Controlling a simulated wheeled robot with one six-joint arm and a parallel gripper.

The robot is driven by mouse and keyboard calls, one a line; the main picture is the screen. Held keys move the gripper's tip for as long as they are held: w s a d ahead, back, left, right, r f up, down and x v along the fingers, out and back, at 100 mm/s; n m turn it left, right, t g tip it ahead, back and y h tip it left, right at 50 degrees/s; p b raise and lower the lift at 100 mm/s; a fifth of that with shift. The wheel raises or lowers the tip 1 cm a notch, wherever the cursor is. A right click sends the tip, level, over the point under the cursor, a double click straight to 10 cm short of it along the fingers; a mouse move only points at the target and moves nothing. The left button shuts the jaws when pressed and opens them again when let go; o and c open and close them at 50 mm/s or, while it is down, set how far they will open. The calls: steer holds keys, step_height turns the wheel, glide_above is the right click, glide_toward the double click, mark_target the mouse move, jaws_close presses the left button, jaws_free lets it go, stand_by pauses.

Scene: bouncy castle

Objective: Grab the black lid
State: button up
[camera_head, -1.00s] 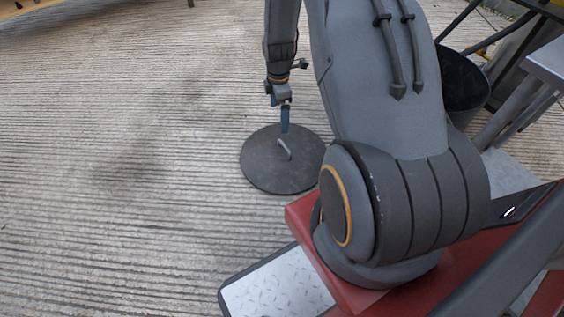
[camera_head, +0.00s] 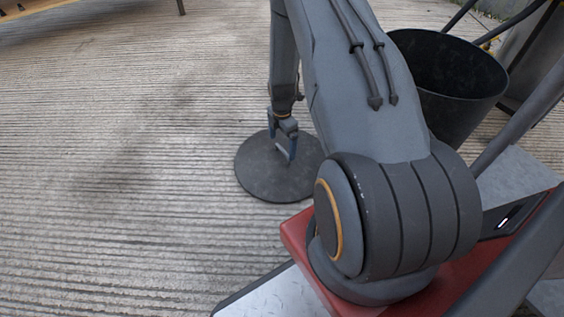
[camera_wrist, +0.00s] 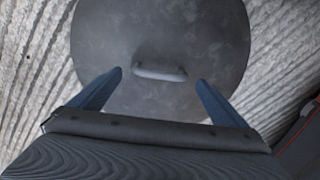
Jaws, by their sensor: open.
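The black lid (camera_head: 262,178) is a flat round dark disc lying on the ribbed ground, partly hidden by my arm and gripper in the head view. In the wrist view the lid (camera_wrist: 210,40) fills the upper middle, with its raised bar handle (camera_wrist: 160,72) at the centre. My gripper (camera_head: 284,152) is over the lid, pointing down at the handle. In the wrist view my gripper (camera_wrist: 160,80) is open, with one blue finger on each side of the handle and apart from it. The exact height above the handle cannot be told.
A dark open bin (camera_head: 450,80) stands to the right, behind my arm, next to metal legs and bars. The ribbed concrete ground (camera_head: 120,150) to the left of the lid is clear. A yellowish edge (camera_head: 35,12) shows at the far upper left.

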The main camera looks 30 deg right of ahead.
mark_target(282, 149)
step_height(282, 149, down, 4)
steer(key=shift+d+f+b, duration=0.1)
steer(key=shift+f+b, duration=0.1)
steer(key=shift+b, duration=1.05)
steer(key=shift+r, duration=0.1)
steer(key=c, duration=1.9)
